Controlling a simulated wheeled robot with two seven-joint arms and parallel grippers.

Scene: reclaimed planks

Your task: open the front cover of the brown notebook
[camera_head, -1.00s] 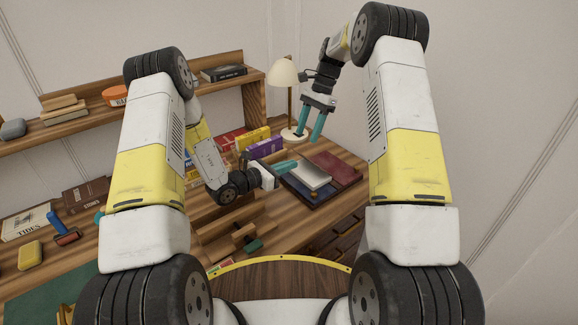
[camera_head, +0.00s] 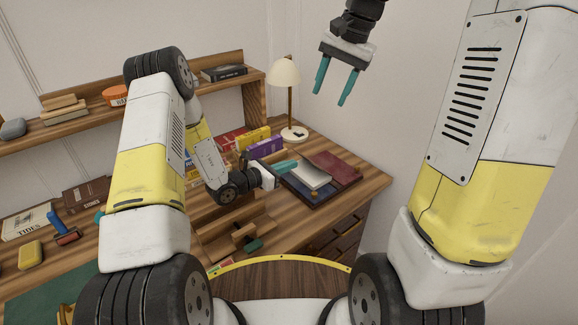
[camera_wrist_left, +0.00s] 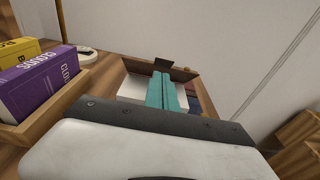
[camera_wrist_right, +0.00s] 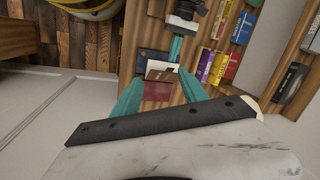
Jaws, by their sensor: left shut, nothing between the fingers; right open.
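The brown notebook shows in the right wrist view as white pages (camera_wrist_right: 157,66) beside a brown cover (camera_wrist_right: 166,76) that looks raised. In the left wrist view its brown cover (camera_wrist_left: 182,72) stands tilted up beyond the fingertips, with white pages (camera_wrist_left: 132,88) below. In the head view its pale pages (camera_head: 311,175) show on a stack of books. My left gripper (camera_head: 295,163) is shut with nothing between its fingers, its tips at the notebook. Whether they touch the cover is unclear. My right gripper (camera_head: 332,97) is open and empty, high above the desk's right side.
A dark red book (camera_head: 338,168) and a dark blue book (camera_head: 300,192) lie around the notebook. A lamp (camera_head: 286,75) stands behind. Upright books, including a purple one (camera_head: 264,148), stand left of it. The desk's right corner (camera_head: 370,178) is clear.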

